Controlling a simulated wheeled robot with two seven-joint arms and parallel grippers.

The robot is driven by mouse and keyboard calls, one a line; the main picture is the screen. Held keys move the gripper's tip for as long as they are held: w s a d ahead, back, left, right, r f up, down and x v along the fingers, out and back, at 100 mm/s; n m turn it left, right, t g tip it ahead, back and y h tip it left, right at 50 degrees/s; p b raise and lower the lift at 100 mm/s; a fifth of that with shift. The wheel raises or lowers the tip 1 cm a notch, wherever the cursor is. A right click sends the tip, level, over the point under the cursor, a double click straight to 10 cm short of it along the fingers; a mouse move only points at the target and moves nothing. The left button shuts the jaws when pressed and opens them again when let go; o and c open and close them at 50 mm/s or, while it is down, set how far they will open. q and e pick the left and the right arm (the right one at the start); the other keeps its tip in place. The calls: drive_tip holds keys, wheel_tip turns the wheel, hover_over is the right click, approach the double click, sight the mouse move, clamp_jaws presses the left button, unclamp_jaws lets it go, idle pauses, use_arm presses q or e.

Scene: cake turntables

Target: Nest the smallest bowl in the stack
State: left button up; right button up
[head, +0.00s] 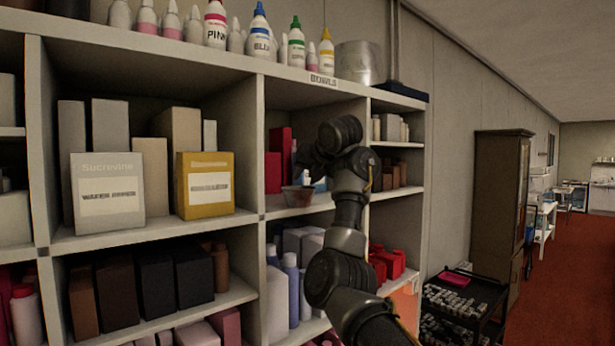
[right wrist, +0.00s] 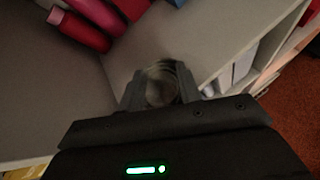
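A small reddish-brown bowl (head: 298,196) stands on the shelf of the compartment labelled "BOWLS" in the head view. My right arm reaches into this compartment, and its gripper (head: 308,166) is just above the bowl, mostly hidden by its own wrist. In the right wrist view the two fingers of my right gripper (right wrist: 160,95) are apart. A round, dark grey-brown bowl shape (right wrist: 160,84) with curved rims shows between and beyond them. Whether the fingers touch it, and how many bowls are nested there, I cannot tell. My left gripper is not in view.
Red boxes (head: 281,150) stand at the compartment's back left; red and pink items (right wrist: 82,28) show in the right wrist view. The label (head: 323,80) is on the upper shelf edge. Boxes (head: 108,190) fill the left compartment. A black cart (head: 465,300) stands right of the shelving.

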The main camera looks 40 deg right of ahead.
idle(0.3)
wheel_tip(320, 180, up, 7)
drive_tip(key=shift+p, duration=0.3)
idle(0.3)
drive_tip(key=shift+f, duration=0.1)
idle(0.3)
